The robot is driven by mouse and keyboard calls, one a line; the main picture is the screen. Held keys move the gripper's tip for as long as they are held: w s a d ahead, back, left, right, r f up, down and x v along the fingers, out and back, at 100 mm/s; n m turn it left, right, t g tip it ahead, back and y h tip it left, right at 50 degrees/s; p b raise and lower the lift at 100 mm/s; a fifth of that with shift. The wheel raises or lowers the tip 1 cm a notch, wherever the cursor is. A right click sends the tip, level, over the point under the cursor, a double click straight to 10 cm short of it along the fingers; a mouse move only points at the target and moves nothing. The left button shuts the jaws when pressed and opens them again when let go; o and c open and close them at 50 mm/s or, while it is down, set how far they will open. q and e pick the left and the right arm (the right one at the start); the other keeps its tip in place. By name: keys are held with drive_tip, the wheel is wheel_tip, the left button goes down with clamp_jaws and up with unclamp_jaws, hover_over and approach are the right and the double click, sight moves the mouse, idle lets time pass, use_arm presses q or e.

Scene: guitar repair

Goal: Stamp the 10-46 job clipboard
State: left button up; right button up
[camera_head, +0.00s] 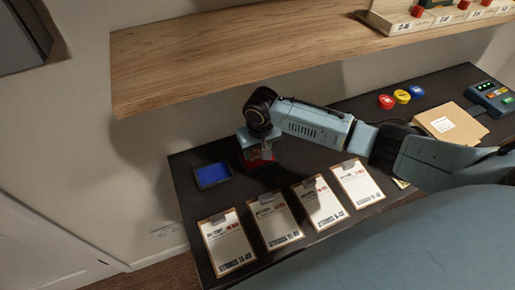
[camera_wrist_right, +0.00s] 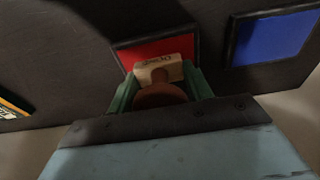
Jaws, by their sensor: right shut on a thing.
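My right gripper (camera_head: 258,150) points down over the red ink pad (camera_wrist_right: 150,48) at the back left of the dark table. In the wrist view, its green fingers are shut on a wooden stamp (camera_wrist_right: 161,72) with a round brown knob and a label that seems to read "DONE". The stamp is over the near part of the red pad; whether it touches is unclear. Four-in-a-row clipboards lie in front: the leftmost (camera_head: 228,243), a second (camera_head: 275,221), a third (camera_head: 319,203) and the rightmost (camera_head: 358,184). The leftmost seems to read 11-49; the rightmost's string numbers are too small to read surely. My left gripper is out of view.
A blue ink pad (camera_head: 213,176) lies left of the red one. A wooden shelf (camera_head: 220,60) overhangs the table's back, with a stamp rack (camera_head: 420,20) on it. Colored round pieces (camera_head: 402,96), a tan box (camera_head: 448,122) and a keypad device (camera_head: 492,98) are at the right.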

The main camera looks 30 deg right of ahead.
drive_tip(key=shift+s+f+p, duration=0.2)
drive_tip(key=shift+f+p, duration=0.05)
drive_tip(key=shift+p, duration=0.1)
idle(1.4)
drive_tip(key=shift+r, duration=0.1)
drive_tip(key=r+p, duration=0.7)
drive_tip(key=p, duration=0.1)
drive_tip(key=shift+w+r+p, duration=0.1)
drive_tip(key=shift+w+p, duration=0.1)
drive_tip(key=shift+p, duration=0.15)
idle(0.3)
